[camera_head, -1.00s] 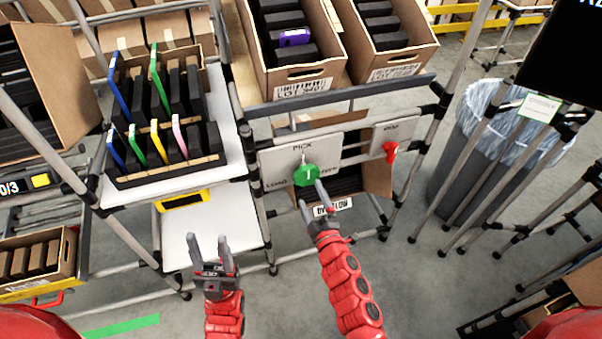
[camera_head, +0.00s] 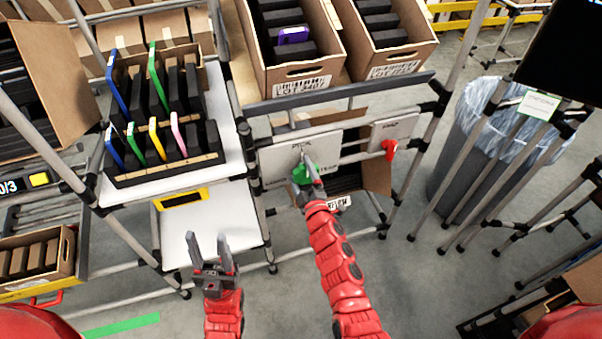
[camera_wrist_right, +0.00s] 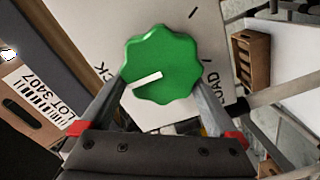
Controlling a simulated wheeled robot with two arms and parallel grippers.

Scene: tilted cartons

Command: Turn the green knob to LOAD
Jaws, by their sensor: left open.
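The green knob (camera_head: 303,174) sits on a pale panel (camera_head: 327,147) below the shelf with the cartons. In the right wrist view the knob (camera_wrist_right: 161,64) has a scalloped edge, and its white mark points left, toward the partly visible PICK label. The LOAD label (camera_wrist_right: 211,75) is to its right. My right gripper (camera_head: 310,180) is at the knob, with a finger on each side of it. I cannot tell whether the fingers press on it. My left gripper (camera_head: 208,250) is open and empty in front of the low white shelf.
A red knob (camera_head: 389,148) is on a smaller panel to the right. Cartons (camera_head: 300,88) of dark items stand above the panel. A rack (camera_head: 165,172) with coloured dividers is at the left. A lined bin (camera_head: 480,140) stands at the right. A carton lies below the knob.

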